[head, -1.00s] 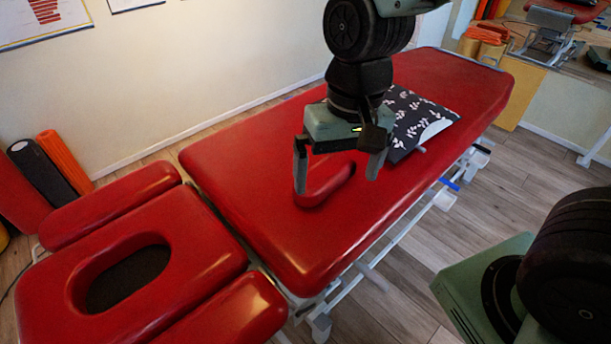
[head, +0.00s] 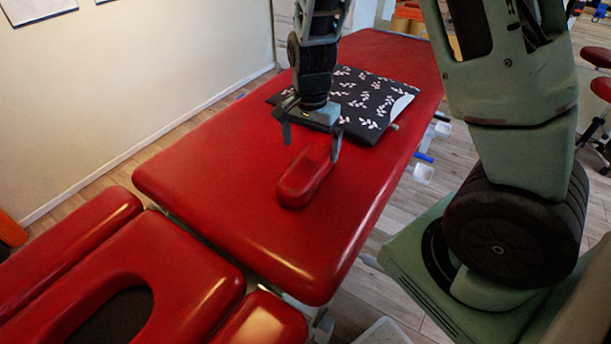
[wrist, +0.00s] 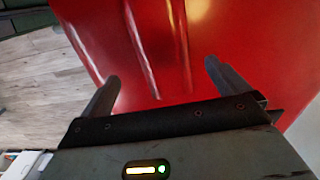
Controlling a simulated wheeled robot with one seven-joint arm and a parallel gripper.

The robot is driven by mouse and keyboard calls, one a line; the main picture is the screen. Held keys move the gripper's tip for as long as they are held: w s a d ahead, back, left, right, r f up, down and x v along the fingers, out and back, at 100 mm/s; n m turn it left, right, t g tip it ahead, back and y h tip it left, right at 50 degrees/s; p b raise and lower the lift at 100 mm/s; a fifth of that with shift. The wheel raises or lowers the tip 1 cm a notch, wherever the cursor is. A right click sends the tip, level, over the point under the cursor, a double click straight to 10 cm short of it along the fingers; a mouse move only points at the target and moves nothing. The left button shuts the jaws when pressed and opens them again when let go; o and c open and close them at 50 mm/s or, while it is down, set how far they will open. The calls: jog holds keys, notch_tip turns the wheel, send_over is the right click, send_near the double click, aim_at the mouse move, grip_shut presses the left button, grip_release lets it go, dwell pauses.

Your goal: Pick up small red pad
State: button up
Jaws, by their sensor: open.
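The small red pad (head: 306,176) is an elongated block with rounded ends, lying on the red treatment table (head: 225,160). In the head view my gripper (head: 311,146) is over the pad's far end, pointing down, with its fingers spread and nothing held. One finger appears left of the pad and the other at its right side; how high they are above the table is hard to tell. In the wrist view a raised red strip, likely the pad (wrist: 160,45), shows between the two open fingers (wrist: 162,72), red against red with faint edges.
A black cloth-like item with a white leaf pattern (head: 375,108) lies on the table behind my gripper. The red headrest sections (head: 165,265) are at the front left. Bare table surrounds the pad at left and in front. Wooden floor (head: 440,180) lies to the right.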

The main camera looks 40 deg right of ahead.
aim_at(307, 165)
notch_tip(307, 165, down, 3)
jog(key=shift+f, duration=0.15)
jog(key=shift+w+a+f+b, duration=0.1)
jog(key=shift+a+f+b, duration=0.15)
jog(key=shift+f, duration=1.1)
jog(key=shift+a+f+b, duration=0.15)
jog(key=shift+f+b, duration=0.1)
jog(key=shift+f, duration=1.1)
jog(key=shift+c, duration=0.3)
jog(key=c, duration=1.1)
